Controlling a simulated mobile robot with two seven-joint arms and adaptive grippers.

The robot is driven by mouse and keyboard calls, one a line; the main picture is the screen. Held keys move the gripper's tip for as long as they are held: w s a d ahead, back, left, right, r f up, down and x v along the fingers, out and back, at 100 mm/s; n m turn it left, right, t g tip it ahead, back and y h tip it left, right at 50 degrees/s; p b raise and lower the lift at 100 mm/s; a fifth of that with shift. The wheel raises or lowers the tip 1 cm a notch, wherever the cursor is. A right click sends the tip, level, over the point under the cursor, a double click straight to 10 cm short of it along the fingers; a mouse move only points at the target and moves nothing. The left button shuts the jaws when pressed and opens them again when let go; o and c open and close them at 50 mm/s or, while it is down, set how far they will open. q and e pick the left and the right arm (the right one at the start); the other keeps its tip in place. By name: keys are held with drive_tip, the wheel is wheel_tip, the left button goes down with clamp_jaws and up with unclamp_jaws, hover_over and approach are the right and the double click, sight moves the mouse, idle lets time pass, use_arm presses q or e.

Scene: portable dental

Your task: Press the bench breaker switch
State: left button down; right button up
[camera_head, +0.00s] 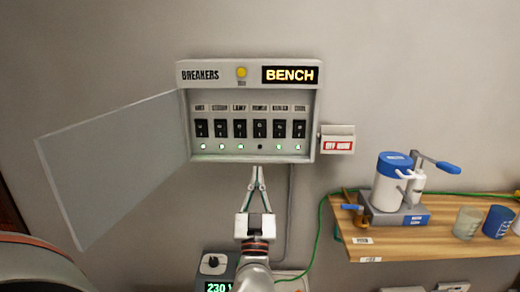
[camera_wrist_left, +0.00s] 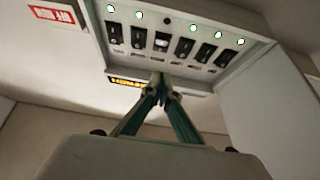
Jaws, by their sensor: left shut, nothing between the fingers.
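The breaker box (camera_head: 184,75) hangs on the wall with its clear door (camera_head: 105,165) swung open to the left. Its lit display (camera_head: 290,75) reads BENCH. Inside is a row of several black switches with small labels, too blurred to read. The lamp under the fourth switch from the left (camera_head: 260,128) is dark; the others glow green. In the left wrist view the box appears upside down, and that switch (camera_wrist_left: 162,40) shows a paler face than its neighbours. My left gripper (camera_head: 257,172) is shut and empty, pointing up, its tips near the box's lower edge. Contact cannot be told.
A box with a red OFF NOW label (camera_head: 338,146) sits right of the breaker box. A wooden shelf (camera_head: 400,243) at right holds a blue-and-white device (camera_head: 393,182) and cups (camera_head: 467,222). A green cable (camera_head: 318,240) hangs below. A unit with a green readout (camera_head: 218,287) is low.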

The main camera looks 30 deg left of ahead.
use_arm(q)
drive_tip(key=p, duration=0.1)
approach(259, 132)
wheel_tip(259, 132, up, 4)
drive_tip(key=w+a, duration=0.1)
drive_tip(key=w+a+f+b, duration=0.1)
drive_tip(key=w, duration=0.1)
drive_tip(key=shift+w, duration=0.2)
drive_tip(key=shift+w+a, duration=0.3)
drive_tip(key=shift+w, duration=0.05)
